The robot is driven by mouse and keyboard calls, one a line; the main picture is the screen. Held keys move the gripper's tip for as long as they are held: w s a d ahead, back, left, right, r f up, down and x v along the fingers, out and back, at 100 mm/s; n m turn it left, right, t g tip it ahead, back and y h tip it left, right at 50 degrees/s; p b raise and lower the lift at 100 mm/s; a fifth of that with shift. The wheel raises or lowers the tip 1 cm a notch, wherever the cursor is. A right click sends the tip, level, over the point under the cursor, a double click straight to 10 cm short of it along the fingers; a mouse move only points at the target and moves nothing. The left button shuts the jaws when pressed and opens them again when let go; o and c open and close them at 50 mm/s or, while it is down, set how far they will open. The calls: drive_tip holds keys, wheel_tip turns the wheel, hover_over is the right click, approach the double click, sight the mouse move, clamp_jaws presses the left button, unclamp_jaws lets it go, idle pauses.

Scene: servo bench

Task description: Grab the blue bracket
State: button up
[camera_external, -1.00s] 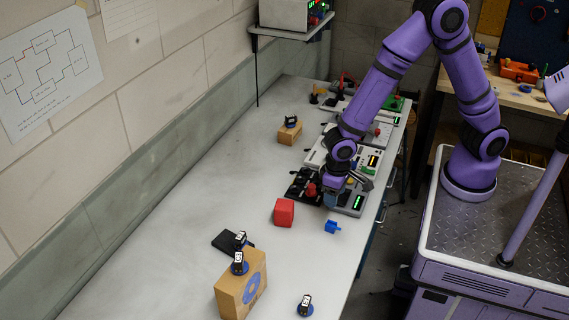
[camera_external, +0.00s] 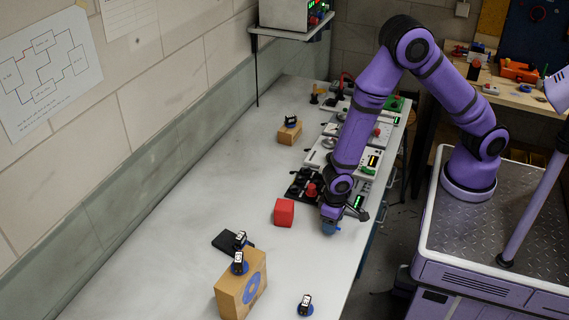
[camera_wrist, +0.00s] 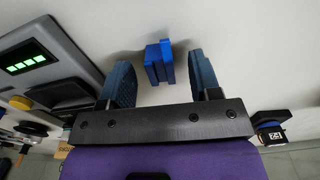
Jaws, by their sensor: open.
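The blue bracket (camera_wrist: 159,63) lies on the white bench top, seen between and just beyond my two open fingers in the wrist view. Neither finger appears to touch it. My gripper (camera_wrist: 163,82) is open and empty, with blue-grey finger pads on both sides. In the external view my gripper (camera_external: 331,222) is low over the front right part of the bench. It covers most of the bracket there, and only a bit of blue (camera_external: 328,229) shows at its tip, which may be bracket or finger.
A red block (camera_external: 284,212) stands left of my gripper. Behind it are a black panel with a red knob (camera_external: 311,190) and a device with a green display (camera_wrist: 27,63). A cardboard box (camera_external: 240,290) and small dark gadgets stand nearer. The bench's left-middle is clear.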

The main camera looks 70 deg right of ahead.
drive_tip(key=shift+f, duration=0.7)
drive_tip(key=shift+c, duration=0.2)
drive_tip(key=c, duration=0.9)
drive_tip(key=shift+c, duration=0.2)
drive_tip(key=shift+r, duration=0.15)
